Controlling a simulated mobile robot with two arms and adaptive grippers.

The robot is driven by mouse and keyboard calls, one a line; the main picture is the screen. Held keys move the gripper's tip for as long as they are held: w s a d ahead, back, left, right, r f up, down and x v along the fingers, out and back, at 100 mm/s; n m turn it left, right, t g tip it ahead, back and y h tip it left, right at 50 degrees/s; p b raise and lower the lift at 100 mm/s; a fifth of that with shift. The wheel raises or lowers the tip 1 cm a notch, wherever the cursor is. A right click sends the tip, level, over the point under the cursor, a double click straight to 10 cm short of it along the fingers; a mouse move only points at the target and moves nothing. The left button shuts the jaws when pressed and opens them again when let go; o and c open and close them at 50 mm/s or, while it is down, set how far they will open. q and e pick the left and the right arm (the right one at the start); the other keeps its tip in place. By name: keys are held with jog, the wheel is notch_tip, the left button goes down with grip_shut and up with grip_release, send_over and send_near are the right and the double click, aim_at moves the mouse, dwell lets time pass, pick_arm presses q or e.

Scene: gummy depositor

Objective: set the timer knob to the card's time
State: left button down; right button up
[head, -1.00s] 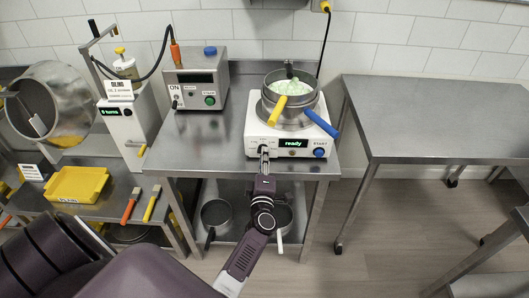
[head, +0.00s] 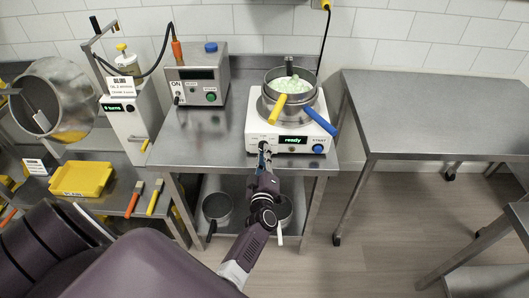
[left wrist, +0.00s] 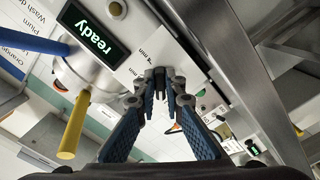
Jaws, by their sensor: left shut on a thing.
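The white machine (head: 254,138) stands on the middle steel table. Its green display reads "ready" (head: 292,140) and also shows in the left wrist view (left wrist: 91,38). My left gripper (head: 263,148) is at the machine's front panel, left of the display. In the left wrist view its blue-padded fingers (left wrist: 158,92) are closed around the dark timer knob (left wrist: 159,76). White panel labels with "min" print lie beside the knob; the knob's exact setting is unreadable. A white card with small print (head: 118,87) stands at the left; its text is too small to read. My right gripper is not in view.
A steel pot with pale green contents (head: 288,86) sits on the machine, its yellow and blue handles jutting forward. A grey control box (head: 196,78) stands behind left. A yellow tray (head: 80,179) is at the left. The right table (head: 440,110) is bare.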

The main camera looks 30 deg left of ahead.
pick_arm(q)
jog(key=shift+f, duration=0.1)
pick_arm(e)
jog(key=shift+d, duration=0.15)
pick_arm(q)
jog(key=c, duration=2)
grip_release()
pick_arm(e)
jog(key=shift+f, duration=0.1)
